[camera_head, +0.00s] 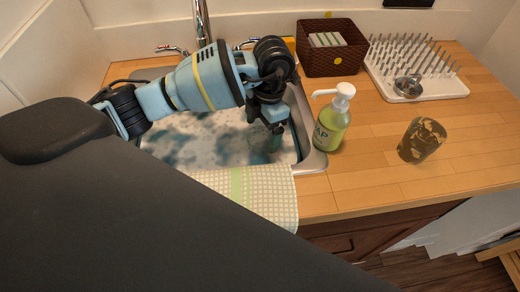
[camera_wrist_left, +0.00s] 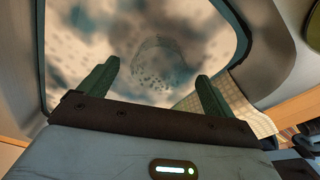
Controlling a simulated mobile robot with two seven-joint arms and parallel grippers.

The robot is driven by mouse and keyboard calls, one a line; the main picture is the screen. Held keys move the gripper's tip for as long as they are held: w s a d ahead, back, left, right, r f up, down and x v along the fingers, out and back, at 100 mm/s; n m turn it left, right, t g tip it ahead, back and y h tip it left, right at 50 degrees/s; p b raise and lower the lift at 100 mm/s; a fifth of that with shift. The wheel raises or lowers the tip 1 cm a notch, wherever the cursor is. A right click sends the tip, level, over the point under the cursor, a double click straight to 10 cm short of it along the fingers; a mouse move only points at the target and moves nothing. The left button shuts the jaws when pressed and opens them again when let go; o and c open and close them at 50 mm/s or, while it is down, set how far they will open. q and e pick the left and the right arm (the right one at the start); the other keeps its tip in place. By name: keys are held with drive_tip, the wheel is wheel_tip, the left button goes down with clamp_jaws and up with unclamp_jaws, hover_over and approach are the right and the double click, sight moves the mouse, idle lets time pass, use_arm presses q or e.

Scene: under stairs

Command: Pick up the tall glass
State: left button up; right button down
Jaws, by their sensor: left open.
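My left gripper (camera_head: 275,134) reaches down over the right part of the foamy sink. In the left wrist view its two green fingers (camera_wrist_left: 158,70) stand wide apart with nothing between them. Beyond the fingertips, a faint, see-through rounded shape (camera_wrist_left: 158,50) with a visible rim shows in the suds; it looks like a clear glass, apart from the fingers. In the head view I cannot make it out, as my arm and the foam cover that area. My right gripper is not in view.
The metal sink (camera_head: 311,160) has a raised rim and a faucet (camera_head: 202,22) behind. A checked cloth (camera_head: 262,190) hangs over its front edge. A soap bottle (camera_head: 332,122) stands close right of my gripper. A brown basket (camera_head: 332,55) and drying rack (camera_head: 440,86) are behind.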

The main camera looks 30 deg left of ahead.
sight(259, 142)
use_arm(q)
drive_tip(key=shift+s+a+f, duration=0.15)
drive_tip(key=shift+f, duration=1.15)
drive_tip(key=shift+s+a+f, duration=0.1)
drive_tip(key=shift+s+f, duration=0.05)
drive_tip(key=shift+f, duration=1.1)
drive_tip(key=shift+c, duration=0.4)
drive_tip(key=c, duration=1.2)
drive_tip(key=shift+r+p, duration=0.3)
drive_tip(key=shift+r, duration=4.75)
